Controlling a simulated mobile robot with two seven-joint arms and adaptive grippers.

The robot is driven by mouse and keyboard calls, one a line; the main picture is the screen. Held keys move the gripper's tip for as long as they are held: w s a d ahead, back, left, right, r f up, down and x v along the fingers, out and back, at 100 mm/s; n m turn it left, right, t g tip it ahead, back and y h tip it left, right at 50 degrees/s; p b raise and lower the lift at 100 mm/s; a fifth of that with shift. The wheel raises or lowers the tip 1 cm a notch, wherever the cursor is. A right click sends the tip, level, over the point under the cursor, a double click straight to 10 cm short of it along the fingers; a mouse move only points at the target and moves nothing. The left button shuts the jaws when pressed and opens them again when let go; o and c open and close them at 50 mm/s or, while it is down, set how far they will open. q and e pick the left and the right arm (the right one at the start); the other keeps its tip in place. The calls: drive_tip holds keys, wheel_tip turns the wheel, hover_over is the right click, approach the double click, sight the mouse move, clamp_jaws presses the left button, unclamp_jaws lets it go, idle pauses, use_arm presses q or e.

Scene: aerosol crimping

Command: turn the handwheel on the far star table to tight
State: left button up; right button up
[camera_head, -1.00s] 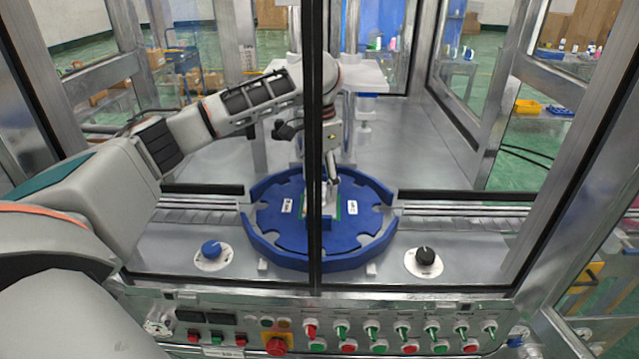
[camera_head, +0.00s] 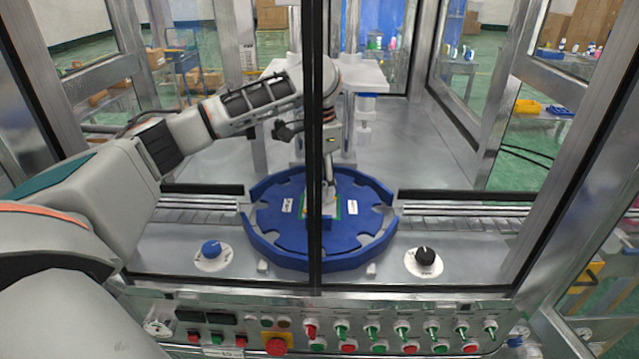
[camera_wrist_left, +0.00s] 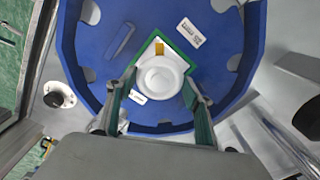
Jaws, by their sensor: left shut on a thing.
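The blue star table (camera_head: 275,232) stands in the middle of the machine, with notches around its edge. In the left wrist view, the handwheel (camera_wrist_left: 160,78) is a white round knob at its centre, in a green-edged square with a yellow mark (camera_wrist_left: 159,48) beside it. My left gripper (camera_head: 328,195) points down over the centre. In the left wrist view, its two fingers (camera_wrist_left: 159,82) are on either side of the handwheel, shut on it. Two white labels (camera_head: 288,206) (camera_head: 352,207) lie on the table; their text is too small to read. My right gripper is not in view.
A dark vertical frame post (camera_head: 315,110) crosses before the table and partly hides the gripper. A switch panel (camera_head: 380,333) runs along the front.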

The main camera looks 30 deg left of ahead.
sight(319, 189)
use_arm(q)
drive_tip(key=m, duration=0.4)
drive_tip(key=shift+m, duration=2)
drive_tip(key=o, duration=1.1)
drive_tip(key=shift+r, duration=3.8)
